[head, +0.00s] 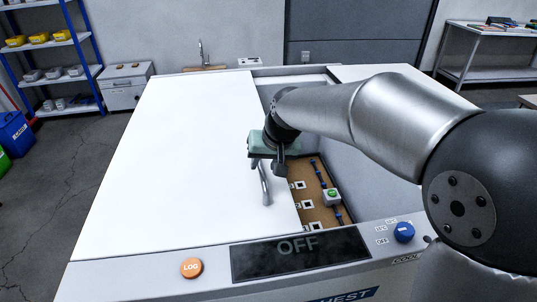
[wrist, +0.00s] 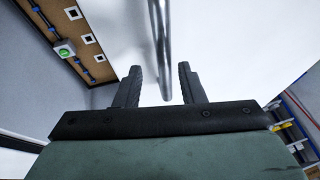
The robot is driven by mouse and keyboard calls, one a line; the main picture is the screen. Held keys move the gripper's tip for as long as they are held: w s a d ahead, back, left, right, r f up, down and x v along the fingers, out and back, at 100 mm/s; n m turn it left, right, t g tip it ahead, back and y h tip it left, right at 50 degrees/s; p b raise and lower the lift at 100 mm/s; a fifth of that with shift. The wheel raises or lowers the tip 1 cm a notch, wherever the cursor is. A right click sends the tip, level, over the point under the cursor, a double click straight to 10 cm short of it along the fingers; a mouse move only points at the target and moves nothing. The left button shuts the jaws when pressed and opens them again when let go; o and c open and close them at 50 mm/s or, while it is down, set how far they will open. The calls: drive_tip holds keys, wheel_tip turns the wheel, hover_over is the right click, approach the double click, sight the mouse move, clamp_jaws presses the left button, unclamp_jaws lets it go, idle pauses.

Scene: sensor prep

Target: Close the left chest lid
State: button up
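The left chest lid (head: 170,150) is a flat white panel covering the left side of the chest in the head view. A silver bar handle (head: 265,186) stands near its right edge. My gripper (head: 267,166) is over that edge, at the far end of the handle. In the wrist view my gripper (wrist: 159,70) is open, and the handle (wrist: 160,40) shows between the two fingers with a gap on each side. I cannot tell whether the fingers touch it. Right of the lid the chest is open, and my arm hides part of this opening.
Inside the opening lies a brown board (head: 308,214) with black-and-white markers, blue parts and a green-buttoned box (head: 332,196). The front panel has an orange LOG button (head: 191,268), a dark OFF display (head: 300,254) and a blue knob (head: 403,232). The lid top left of the handle is clear.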

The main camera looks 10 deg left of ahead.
drive_tip(key=v, duration=1.7)
drive_tip(key=shift+r+p, duration=0.2)
drive_tip(key=shift+p, duration=0.2)
drive_tip(key=shift+d, duration=0.1)
drive_tip(key=s+d+f+m+g+h+p, duration=0.3)
drive_tip(key=s+d+f+p, duration=0.3)
drive_tip(key=s+d+f, duration=1)
drive_tip(key=s+d, duration=0.3)
drive_tip(key=shift+s, duration=0.3)
drive_tip(key=shift+d, duration=0.1)
